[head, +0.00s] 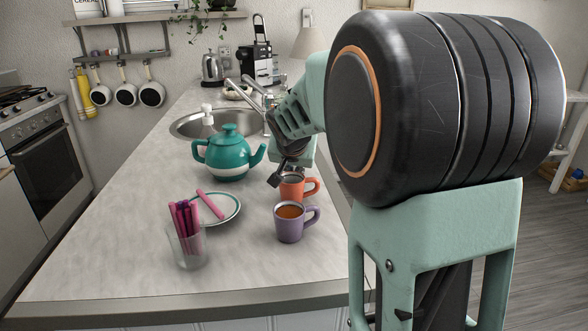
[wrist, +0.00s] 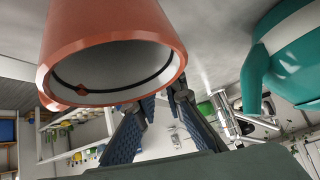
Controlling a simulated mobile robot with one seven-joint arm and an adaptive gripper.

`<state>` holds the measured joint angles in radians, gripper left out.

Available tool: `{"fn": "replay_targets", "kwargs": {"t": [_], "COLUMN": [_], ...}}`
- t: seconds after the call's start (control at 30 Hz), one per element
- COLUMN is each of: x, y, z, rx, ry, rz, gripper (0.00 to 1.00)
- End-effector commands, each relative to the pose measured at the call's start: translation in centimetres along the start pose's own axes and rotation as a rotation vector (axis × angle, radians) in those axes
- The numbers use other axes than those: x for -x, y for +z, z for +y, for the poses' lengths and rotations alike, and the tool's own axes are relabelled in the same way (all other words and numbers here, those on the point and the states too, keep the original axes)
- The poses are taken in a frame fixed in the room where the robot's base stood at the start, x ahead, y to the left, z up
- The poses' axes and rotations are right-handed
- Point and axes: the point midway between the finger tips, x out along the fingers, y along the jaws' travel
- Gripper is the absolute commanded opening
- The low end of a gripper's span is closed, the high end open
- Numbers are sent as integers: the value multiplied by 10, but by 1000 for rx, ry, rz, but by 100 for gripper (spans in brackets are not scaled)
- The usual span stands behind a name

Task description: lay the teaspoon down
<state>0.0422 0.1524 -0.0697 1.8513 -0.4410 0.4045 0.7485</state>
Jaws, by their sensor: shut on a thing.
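My gripper (head: 276,178) is above and behind the orange mug (head: 293,188), close to its rim. In the wrist view the mug (wrist: 110,35) fills the upper left, its mouth towards the fingers. The gripper's fingertips (wrist: 161,96) are close together right by the rim. I cannot make out what is between them. No teaspoon can be made out in either view. The mug stands on the counter (head: 130,265) behind the purple mug (head: 290,224) of brown drink.
A teal teapot (head: 229,158) stands left of my gripper, near the sink (head: 185,126). A plate (head: 231,213) bears a pink stick (head: 211,205). A clear glass (head: 188,251) of pink and purple sticks stands in front. The counter's left side is clear.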

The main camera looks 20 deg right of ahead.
Motion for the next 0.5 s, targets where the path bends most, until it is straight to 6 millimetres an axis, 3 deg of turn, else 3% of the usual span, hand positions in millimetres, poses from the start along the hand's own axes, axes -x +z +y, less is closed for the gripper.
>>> {"fn": "replay_targets", "kwargs": {"t": [0.2, 0.23, 0.4, 0.5], "x": [-3, -2, -2, -2], "y": [3, 2, 2, 2], "z": [0, 0, 0, 0], "rx": [0, 0, 0, 0], "ry": [0, 0, 0, 0], "rz": [1, 1, 0, 0], "gripper": [0, 12, 30, 30]}}
